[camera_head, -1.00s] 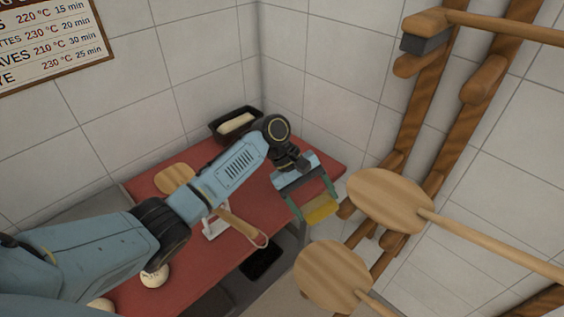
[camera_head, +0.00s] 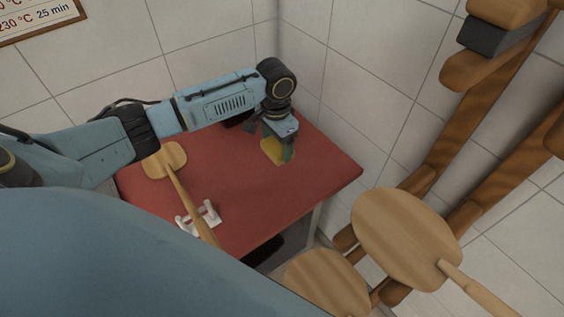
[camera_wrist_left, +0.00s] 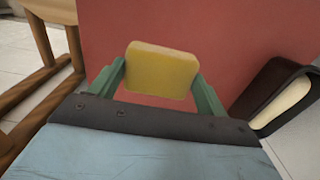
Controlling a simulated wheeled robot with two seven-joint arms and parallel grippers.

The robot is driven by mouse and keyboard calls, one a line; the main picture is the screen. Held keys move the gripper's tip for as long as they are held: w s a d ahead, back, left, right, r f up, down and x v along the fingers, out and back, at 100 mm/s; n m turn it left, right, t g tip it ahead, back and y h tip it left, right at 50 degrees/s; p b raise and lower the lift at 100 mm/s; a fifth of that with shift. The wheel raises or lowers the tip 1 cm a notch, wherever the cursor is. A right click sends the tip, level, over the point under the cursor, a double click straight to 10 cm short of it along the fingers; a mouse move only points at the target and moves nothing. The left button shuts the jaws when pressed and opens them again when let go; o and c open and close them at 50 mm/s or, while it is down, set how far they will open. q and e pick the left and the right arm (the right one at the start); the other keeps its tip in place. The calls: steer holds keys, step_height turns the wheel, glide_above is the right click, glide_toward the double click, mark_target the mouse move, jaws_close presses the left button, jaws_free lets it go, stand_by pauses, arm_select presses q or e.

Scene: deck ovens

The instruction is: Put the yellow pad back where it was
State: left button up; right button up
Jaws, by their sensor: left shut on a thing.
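The yellow pad (camera_head: 273,150) shows over the far right part of the red table top (camera_head: 235,185), partly hidden by my left gripper (camera_head: 281,150). In the left wrist view the pad (camera_wrist_left: 162,69) sits between the two green fingers of my left gripper (camera_wrist_left: 160,80). The gripper is shut on it. The red surface lies behind the pad; I cannot tell whether the pad touches it. My right gripper is not in view.
A dark tin with a pale loaf (camera_wrist_left: 291,103) is beside the gripper. A wooden peel (camera_head: 166,161) rests with its handle over a white stand (camera_head: 199,218). Wooden racks and round peels (camera_head: 405,228) stand on the right. The table's middle is clear.

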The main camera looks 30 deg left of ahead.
mark_target(276, 146)
arm_select(q)
step_height(276, 146, down, 3)
steer(key=shift+s+f, duration=0.1)
steer(key=shift+s, duration=0.05)
steer(key=shift+f, duration=0.35)
steer(key=shift+f+b, duration=0.3)
steer(key=shift+f, duration=1.7)
steer(key=o, duration=0.9)
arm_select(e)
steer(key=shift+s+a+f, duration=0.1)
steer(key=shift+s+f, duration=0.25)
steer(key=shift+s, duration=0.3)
arm_select(q)
steer(key=shift+r, duration=0.1)
steer(key=shift+r, duration=0.25)
step_height(276, 146, up, 11)
steer(key=shift+r+p, duration=0.2)
steer(key=shift+p, duration=0.25)
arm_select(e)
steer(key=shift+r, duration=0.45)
